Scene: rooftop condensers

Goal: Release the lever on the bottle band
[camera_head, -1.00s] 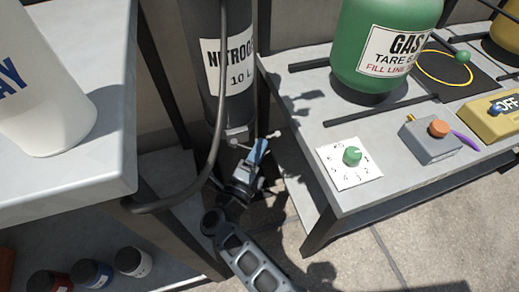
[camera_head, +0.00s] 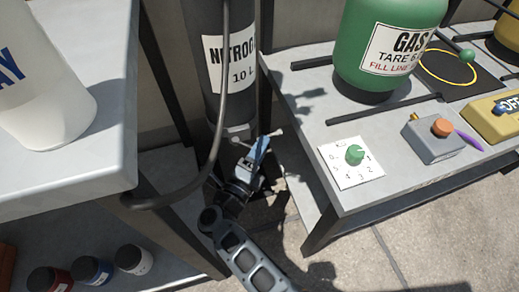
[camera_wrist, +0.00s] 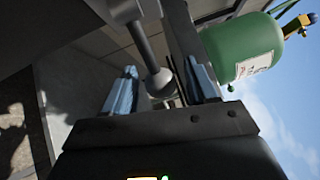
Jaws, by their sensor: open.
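The dark nitrogen bottle (camera_head: 207,90) stands upright between the two benches in the head view. A pale grey clasp of its band (camera_head: 238,131) shows low on the bottle. A thin pale lever (camera_head: 274,133) sticks out to the right beside my gripper (camera_head: 257,150). In the wrist view a grey rod ending in a round knob (camera_wrist: 160,82) lies between the two blue fingers of my gripper (camera_wrist: 161,75). The fingers are apart on either side of the knob. A gap shows on the left; contact on the right is unclear. My gripper hides part of the lever area in the head view.
A dark hose (camera_head: 220,110) hangs in front of the bottle. The left bench (camera_head: 110,160) and the right bench (camera_head: 335,200) close in on both sides. A green gas bottle (camera_head: 385,45) and a dial plate (camera_head: 352,170) sit on the right bench.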

